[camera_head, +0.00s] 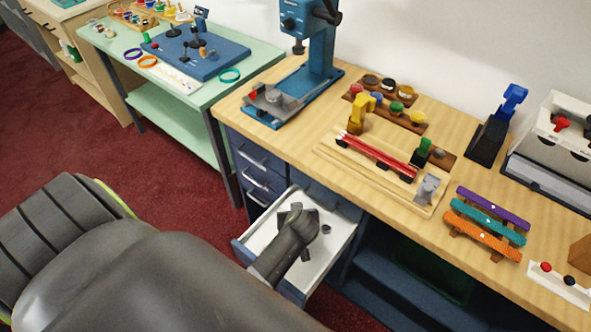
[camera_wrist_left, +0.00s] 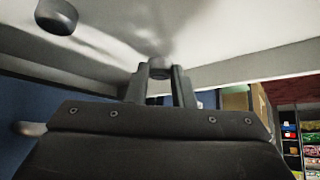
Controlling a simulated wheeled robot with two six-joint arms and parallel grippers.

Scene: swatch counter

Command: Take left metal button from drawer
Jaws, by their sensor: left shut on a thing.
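The drawer (camera_head: 336,241) stands open under the counter, with a white inside. My left gripper (camera_head: 297,212) reaches down into it. In the left wrist view its two fingers (camera_wrist_left: 160,83) are shut on a small grey metal button (camera_wrist_left: 158,66), close to the white drawer surface. A second grey metal button (camera_wrist_left: 57,16) lies apart from the fingers in the left wrist view. In the head view a small dark round piece (camera_head: 326,229) shows in the drawer, right of the gripper. The gripper partly hides the drawer floor. My right gripper is not in view.
Closed blue drawers (camera_head: 257,160) with metal handles are to the left of the open one. The wooden counter (camera_head: 285,150) above holds a blue press (camera_head: 322,45), a wooden tray with red strips (camera_head: 382,155) and coloured swatches (camera_head: 490,215). Red carpet lies left of the counter.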

